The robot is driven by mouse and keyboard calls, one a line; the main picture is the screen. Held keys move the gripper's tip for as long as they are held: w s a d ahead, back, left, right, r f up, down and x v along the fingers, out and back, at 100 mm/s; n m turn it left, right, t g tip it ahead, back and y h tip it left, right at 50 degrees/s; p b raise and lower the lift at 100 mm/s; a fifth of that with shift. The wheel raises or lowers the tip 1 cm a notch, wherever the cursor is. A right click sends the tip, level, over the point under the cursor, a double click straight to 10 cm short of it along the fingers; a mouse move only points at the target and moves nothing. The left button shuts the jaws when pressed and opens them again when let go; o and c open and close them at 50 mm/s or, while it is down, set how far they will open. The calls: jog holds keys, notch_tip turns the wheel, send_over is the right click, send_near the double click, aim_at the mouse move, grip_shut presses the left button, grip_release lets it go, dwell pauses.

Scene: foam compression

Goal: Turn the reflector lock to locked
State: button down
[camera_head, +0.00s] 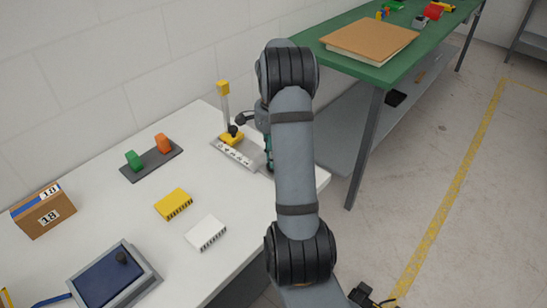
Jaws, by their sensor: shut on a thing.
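A grey-white fixture (239,157) with dark marks along its front stands near the right end of the white table. On it are a yellow block (229,140) and an upright pale post (226,105) with a yellow top. I cannot tell which part is the reflector lock, or its position. My gripper (236,126) is at the fixture, just right of the post, its dark fingers over the yellow block. It is shut on a small part there; the fingers hide which one. My arm hides the fixture's right side.
On the white table are a dark base (151,163) with green and orange pieces, a yellow block (173,204), a white block (206,232), a cardboard box (43,210) and a blue-topped device (104,280). A green workbench (340,73) stands behind right. A wall backs the table.

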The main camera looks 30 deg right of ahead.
dwell(0.4)
jog(key=c, duration=1.7)
grip_release()
jog(key=shift+r, duration=0.1)
notch_tip(320, 180, up, 12)
jog(key=shift+f, duration=0.1)
notch_tip(320, 180, down, 12)
jog(key=shift+f, duration=0.1)
